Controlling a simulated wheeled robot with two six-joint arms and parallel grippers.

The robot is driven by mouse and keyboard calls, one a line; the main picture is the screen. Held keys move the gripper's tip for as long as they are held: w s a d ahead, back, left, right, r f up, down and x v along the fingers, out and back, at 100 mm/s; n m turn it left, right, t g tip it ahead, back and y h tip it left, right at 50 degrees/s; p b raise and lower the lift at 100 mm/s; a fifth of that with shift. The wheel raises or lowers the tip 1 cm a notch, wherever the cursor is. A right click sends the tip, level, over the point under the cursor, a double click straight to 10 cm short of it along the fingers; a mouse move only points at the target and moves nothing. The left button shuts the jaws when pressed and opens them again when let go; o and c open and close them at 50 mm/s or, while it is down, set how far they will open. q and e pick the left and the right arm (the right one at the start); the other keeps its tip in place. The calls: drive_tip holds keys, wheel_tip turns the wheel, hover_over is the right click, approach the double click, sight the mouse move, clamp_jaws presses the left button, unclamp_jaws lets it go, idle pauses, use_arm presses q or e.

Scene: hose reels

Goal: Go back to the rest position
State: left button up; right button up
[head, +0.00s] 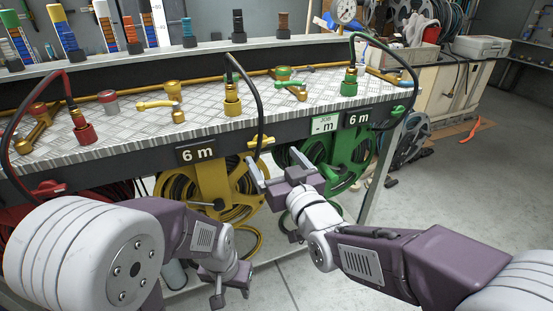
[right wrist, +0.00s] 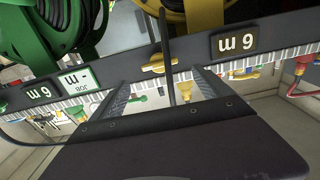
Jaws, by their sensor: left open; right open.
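My right gripper (head: 262,174) is open in front of the bench edge, close to the black hose (head: 258,110) that hangs from the yellow fitting. In the right wrist view its two fingers (right wrist: 163,90) stand apart. The hose (right wrist: 167,50) and a yellow handle (right wrist: 158,66) show between or beyond them; I cannot tell whether anything touches. My left gripper (head: 222,284) is low at the left, below the bench top and in front of the yellow reel (head: 212,180). It is open, with nothing visible in it.
The metal bench top (head: 210,125) carries red, yellow and green fittings. The green reel (head: 352,150) hangs under the bench, right of the yellow one, beside a "JOB - m" plate (head: 325,124). A red hose (head: 28,90) arches at the left.

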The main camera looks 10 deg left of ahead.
drive_tip(key=shift+v, duration=0.85)
